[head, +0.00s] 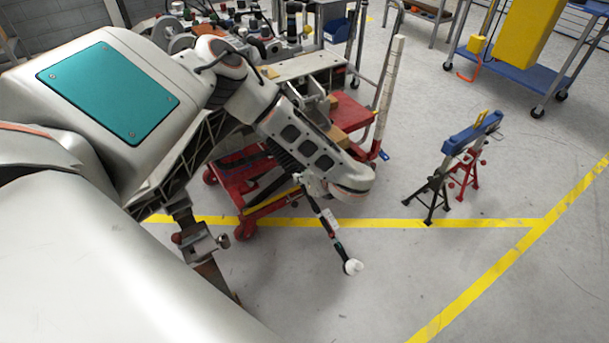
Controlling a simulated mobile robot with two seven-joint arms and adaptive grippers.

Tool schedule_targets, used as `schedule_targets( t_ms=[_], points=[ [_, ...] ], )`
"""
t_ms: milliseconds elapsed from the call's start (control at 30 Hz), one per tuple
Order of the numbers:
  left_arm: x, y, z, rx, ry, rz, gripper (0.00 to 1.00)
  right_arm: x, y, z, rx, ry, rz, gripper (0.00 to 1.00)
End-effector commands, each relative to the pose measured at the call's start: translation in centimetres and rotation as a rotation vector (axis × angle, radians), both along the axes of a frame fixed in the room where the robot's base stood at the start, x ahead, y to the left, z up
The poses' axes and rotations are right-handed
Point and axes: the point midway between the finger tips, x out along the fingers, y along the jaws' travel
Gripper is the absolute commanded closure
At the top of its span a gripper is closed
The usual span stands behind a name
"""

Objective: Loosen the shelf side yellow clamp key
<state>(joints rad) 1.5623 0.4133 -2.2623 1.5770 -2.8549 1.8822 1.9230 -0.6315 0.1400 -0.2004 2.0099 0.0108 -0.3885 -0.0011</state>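No piece can be picked out for certain as the shelf side yellow clamp key. A small yellow piece (480,118) stands up on a blue bar (472,133), which rests on a black and a red stand at the right. I cannot tell whether it is a clamp key. A steel clamp-like part (202,246) with a red knob shows at the lower left, partly behind the pale bodies. A jointed pale arm (300,135) reaches from the upper left to the middle. No gripper fingers can be made out. A dark rod (329,221) with a white tip hangs below the arm's end.
A red wheeled cart (353,111) stands behind the arm, near a crowded workbench (301,69). A blue shelf cart (519,68) carrying a yellow cabinet (530,32) is at the upper right. Floor with yellow lines (480,222) is clear at the lower right.

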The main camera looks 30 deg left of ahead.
Motion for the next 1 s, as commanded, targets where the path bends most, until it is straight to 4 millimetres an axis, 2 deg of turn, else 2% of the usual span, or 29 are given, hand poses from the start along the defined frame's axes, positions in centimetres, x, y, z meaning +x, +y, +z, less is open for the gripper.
schedule_targets(
  t_ms=[133, 167, 200, 233, 667, 1000],
  points=[
    [0.0, 0.1, 0.0, 0.002, 0.001, 0.001, 1.0, 0.0, 0.0, 0.0, 0.001, 0.0, 0.001, 0.6],
    [0.0, 0.1, 0.0, 0.002, 0.001, 0.001, 0.78, 0.0, 0.1, 0.0, 0.001, 0.0, 0.001, 0.6],
    [0.0, 0.1, 0.0, 0.001, 0.0, 0.001, 0.68, 0.0, 0.1, 0.0, 0.001, 0.0, 0.001, 0.6],
    [0.0, 0.1, 0.0, 0.001, 0.0, 0.001, 0.64, -0.1, 0.1, 0.0, 0.001, 0.0, 0.001, 0.6],
    [-0.2, -0.5, 0.4, 0.0, 0.0, -0.002, 0.64, -0.2, 0.0, -0.1, -0.001, 0.001, 0.003, 0.6],
    [-2.1, -4.7, 4.4, 0.0, -0.001, -0.006, 0.64, -0.1, 0.0, 0.0, 0.0, 0.0, 0.001, 0.6]
  ],
)
